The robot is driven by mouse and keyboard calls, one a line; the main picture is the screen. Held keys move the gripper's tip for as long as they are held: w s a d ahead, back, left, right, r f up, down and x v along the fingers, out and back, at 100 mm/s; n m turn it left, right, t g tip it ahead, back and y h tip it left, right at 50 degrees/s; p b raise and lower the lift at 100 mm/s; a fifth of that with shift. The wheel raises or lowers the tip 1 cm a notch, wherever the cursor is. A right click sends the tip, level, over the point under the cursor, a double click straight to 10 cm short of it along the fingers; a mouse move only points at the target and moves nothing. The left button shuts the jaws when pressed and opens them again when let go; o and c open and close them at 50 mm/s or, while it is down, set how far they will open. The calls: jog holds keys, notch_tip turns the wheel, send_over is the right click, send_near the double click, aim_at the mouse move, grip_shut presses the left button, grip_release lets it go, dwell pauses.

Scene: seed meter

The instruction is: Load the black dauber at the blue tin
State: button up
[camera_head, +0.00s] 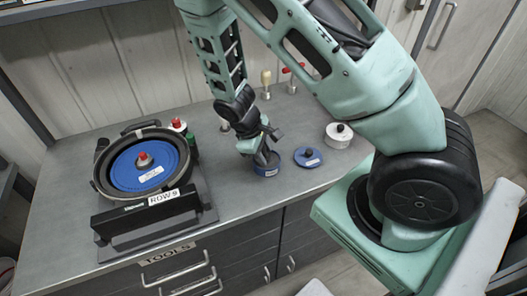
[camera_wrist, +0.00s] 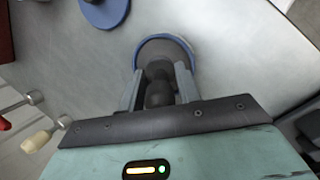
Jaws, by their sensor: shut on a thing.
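My gripper (camera_head: 262,157) points down at the blue tin (camera_head: 269,171) on the bench. In the wrist view its two fingers (camera_wrist: 160,88) are shut on the black dauber (camera_wrist: 160,92). The dauber's far end is over or inside the open mouth of the blue tin (camera_wrist: 149,41); I cannot tell how deep it sits. The head view mostly hides the dauber behind the fingers. A blue lid (camera_head: 308,157) with a dark knob lies flat on the bench just right of the tin; it also shows in the wrist view (camera_wrist: 104,12).
A seed meter with a blue disc (camera_head: 129,175) and red knob stands at left on a black stand marked ROW 9. A white tin (camera_head: 338,141) sits at right. Tools with cream (camera_head: 266,77) and red (camera_head: 292,68) handles stand behind. The front bench is clear.

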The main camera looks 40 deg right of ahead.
jog(key=shift+r+p, duration=3)
jog(key=shift+r, duration=0.5)
